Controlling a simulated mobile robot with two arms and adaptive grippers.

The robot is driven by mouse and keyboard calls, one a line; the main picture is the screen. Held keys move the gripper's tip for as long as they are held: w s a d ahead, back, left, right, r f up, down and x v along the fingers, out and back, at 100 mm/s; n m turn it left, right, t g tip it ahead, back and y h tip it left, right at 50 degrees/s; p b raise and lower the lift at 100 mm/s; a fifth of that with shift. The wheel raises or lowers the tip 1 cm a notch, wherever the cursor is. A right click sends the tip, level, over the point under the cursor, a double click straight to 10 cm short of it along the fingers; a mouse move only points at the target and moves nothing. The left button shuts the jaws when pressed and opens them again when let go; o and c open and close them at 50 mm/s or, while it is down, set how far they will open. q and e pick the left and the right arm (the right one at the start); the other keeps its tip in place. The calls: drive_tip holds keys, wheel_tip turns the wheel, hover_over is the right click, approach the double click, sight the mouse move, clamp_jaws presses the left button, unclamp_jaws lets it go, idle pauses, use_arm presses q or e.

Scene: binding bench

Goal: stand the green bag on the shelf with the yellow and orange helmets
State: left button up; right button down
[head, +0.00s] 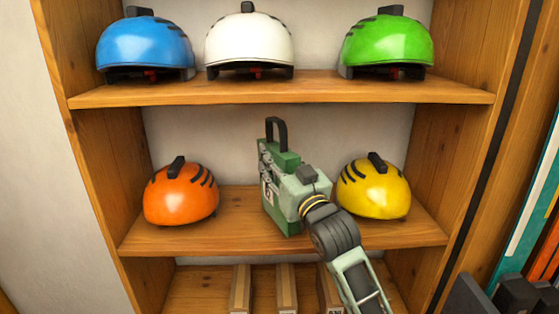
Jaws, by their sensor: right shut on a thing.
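The green bag (279,160), boxy with a dark handle on top, is upright at the middle shelf (240,234), between the orange helmet (180,195) on the left and the yellow helmet (372,190) on the right. It stands apart from the orange helmet. My right gripper (292,193) reaches up from the lower right and is shut on the bag, covering part of its right side. The bag's base is at the shelf board; I cannot tell if it bears on it. My left gripper is not in view.
Blue (146,45), white (249,41) and green (388,43) helmets stand on the upper shelf (280,91). Wooden blocks (286,287) stand on the lower shelf. The middle shelf has bare board between the orange helmet and the bag. Side walls bound the shelves.

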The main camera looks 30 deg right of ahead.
drive_tip(key=shift+w+a+f+g, duration=0.1)
drive_tip(key=shift+w+f+g, duration=0.05)
drive_tip(key=shift+f, duration=0.5)
drive_tip(key=shift+w+f+g, duration=0.1)
drive_tip(key=shift+f+g, duration=0.05)
drive_tip(key=shift+f, duration=0.45)
drive_tip(key=c, duration=1.4)
unclamp_jaws()
drive_tip(key=shift+c, duration=0.2)
drive_tip(key=shift+o, duration=1.1)
drive_tip(key=o, duration=0.3)
drive_tip(key=shift+w+f, duration=0.15)
drive_tip(key=shift+w, duration=0.4)
drive_tip(key=v, duration=1.2)
drive_tip(key=shift+s+r, duration=0.2)
drive_tip(key=shift+s, duration=0.1)
